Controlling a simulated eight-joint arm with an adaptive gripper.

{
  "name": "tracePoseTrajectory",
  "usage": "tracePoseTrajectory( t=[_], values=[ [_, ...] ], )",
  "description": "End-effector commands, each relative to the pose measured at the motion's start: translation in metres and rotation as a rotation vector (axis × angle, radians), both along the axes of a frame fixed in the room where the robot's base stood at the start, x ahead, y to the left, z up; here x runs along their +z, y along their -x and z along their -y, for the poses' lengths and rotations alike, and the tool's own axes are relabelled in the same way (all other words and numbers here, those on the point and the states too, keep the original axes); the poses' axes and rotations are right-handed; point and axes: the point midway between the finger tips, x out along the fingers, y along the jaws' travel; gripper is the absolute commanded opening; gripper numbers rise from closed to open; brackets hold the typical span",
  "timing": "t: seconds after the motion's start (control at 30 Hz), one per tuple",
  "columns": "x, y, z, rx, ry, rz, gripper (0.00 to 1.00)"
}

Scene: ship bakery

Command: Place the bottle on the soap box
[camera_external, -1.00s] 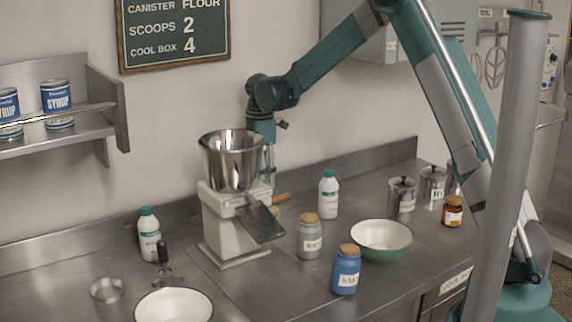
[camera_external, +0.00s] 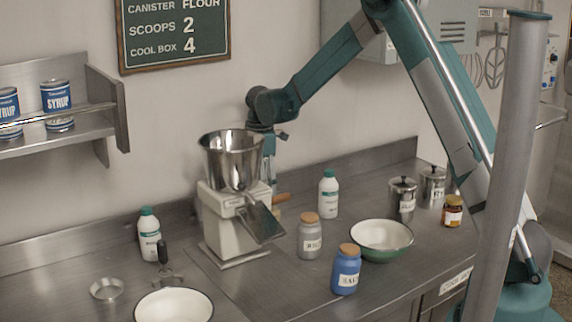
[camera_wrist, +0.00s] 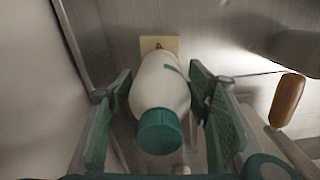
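In the wrist view, a white bottle with a teal cap (camera_wrist: 160,95) stands between the two fingers of my gripper (camera_wrist: 160,110), cap toward the camera. The fingers are open on either side of it, with narrow gaps. A yellowish block (camera_wrist: 173,43), perhaps the soap box, shows beyond the bottle; whether they touch is unclear. In the external view, my gripper (camera_external: 268,168) is down behind the mill and mostly hidden. Two similar white bottles stand apart, one at the left (camera_external: 149,238) and one right of the mill (camera_external: 328,196).
The mill (camera_external: 230,220) with its steel bowl stands in front of my gripper. Its wooden handle (camera_wrist: 287,100) is close at the right in the wrist view. A grey jar (camera_external: 310,240), a blue jar (camera_external: 345,275) and a green-sided bowl (camera_external: 381,252) stand to the right.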

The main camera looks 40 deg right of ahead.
Motion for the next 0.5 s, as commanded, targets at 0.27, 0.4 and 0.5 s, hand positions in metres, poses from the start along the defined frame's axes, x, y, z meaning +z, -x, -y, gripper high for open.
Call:
tracePoseTrajectory(
  t=[0.27,0.4,0.5],
  values=[
    [0.0005,0.0001,0.0,0.0,0.0,0.0,0.54],
    [0.0015,0.0001,0.0001,0.0,0.0,0.0,0.54],
    [0.0038,0.0001,0.0,0.0,0.0,0.0,0.54]
  ],
)
